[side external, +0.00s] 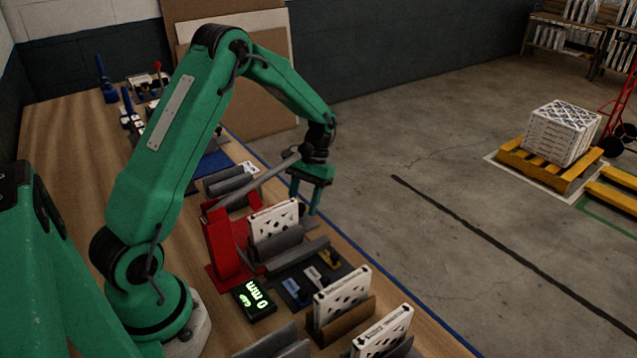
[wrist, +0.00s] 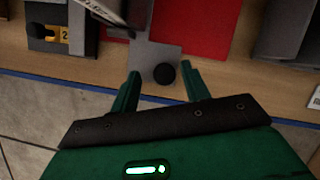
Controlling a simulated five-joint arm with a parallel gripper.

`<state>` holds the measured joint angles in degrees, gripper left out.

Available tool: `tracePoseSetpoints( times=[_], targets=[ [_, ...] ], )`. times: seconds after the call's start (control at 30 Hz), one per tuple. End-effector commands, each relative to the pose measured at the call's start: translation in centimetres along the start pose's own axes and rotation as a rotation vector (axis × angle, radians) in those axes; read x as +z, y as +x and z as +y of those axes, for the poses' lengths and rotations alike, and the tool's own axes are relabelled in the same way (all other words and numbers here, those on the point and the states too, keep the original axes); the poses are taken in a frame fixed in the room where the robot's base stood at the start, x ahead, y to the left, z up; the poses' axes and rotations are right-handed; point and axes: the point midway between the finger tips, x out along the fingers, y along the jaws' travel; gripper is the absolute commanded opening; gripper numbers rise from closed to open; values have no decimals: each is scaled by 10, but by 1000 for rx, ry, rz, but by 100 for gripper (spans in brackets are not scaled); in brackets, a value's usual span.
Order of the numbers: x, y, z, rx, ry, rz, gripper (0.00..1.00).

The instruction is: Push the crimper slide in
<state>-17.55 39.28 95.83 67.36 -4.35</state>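The crimper has a red stand (side external: 224,246) in the side external view; its red base (wrist: 195,35) shows in the wrist view. What looks like its slide is a grey plate (wrist: 146,55) with a round black knob (wrist: 164,74), seen in the wrist view near the bench edge. My gripper (wrist: 161,78) is open, with a finger on each side of the knob and gaps between. In the side external view my gripper (side external: 302,203) points down beyond a white filter (side external: 273,220) in a grey holder. The knob is hidden there.
A black display (side external: 253,299) reads "GAP 0 mm". A long grey bar (side external: 262,183) slopes up from the red stand towards my wrist. More white filters (side external: 342,294) stand in holders at the front. A dark tray (side external: 312,276) holds small blue and yellow parts.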

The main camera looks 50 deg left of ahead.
Motion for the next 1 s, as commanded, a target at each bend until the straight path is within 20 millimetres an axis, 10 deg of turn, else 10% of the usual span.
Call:
tracePoseSetpoints(
  times=[0.47,1.0],
  targets=[
    [-1,-11,-2,2,-3,2,46],
    [-1,-72,-1,1,-2,2,46]
  ],
)
